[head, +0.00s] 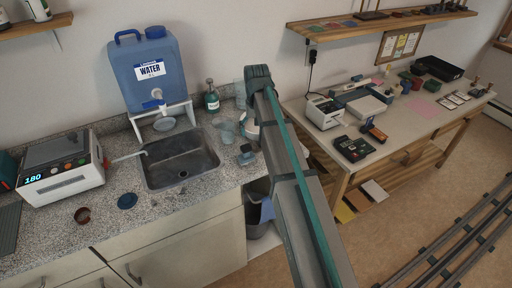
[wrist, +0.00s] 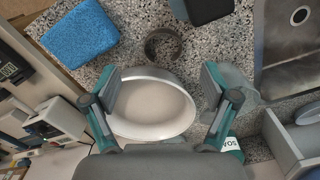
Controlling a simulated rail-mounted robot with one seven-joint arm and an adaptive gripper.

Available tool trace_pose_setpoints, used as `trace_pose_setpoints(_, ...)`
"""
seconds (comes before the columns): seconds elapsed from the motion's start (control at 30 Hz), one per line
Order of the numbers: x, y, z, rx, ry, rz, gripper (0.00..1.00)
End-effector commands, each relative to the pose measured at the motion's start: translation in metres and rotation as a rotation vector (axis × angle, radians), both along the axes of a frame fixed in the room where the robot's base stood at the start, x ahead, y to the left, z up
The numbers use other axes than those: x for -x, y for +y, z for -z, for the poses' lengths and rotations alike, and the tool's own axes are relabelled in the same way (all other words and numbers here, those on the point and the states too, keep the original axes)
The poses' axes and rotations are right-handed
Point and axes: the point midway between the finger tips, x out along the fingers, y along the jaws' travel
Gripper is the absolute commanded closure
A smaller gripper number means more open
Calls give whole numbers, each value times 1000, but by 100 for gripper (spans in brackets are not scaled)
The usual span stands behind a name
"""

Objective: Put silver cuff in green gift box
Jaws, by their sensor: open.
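In the wrist view a dark grey metal ring, open on one side, looks like the silver cuff (wrist: 163,46). It lies on the speckled counter just beyond the white bowl's (wrist: 150,122) rim. My gripper (wrist: 162,86) is open and empty, its fingers spread above the bowl, with the cuff ahead of the gap between them. In the head view I cannot make out the cuff or the gripper, with my arm across that area. A small green box (head: 404,75) stands on the right bench; I cannot tell whether it is the gift box.
A blue sponge (wrist: 80,42), a dark block (wrist: 205,8) and a clear cup (wrist: 238,82) surround the cuff. The sink (head: 180,160) lies to the left in the head view, with a soap bottle (head: 211,97) behind.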

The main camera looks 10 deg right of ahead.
Motion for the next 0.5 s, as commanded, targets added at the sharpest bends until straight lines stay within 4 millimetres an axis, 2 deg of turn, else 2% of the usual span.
trace_pose_setpoints(0.1,1,1,12,0,1,0,14)
trace_pose_setpoints(0.33,0,1,23,0,1,0,14)
trace_pose_setpoints(0.5,-1,3,41,0,2,0,14)
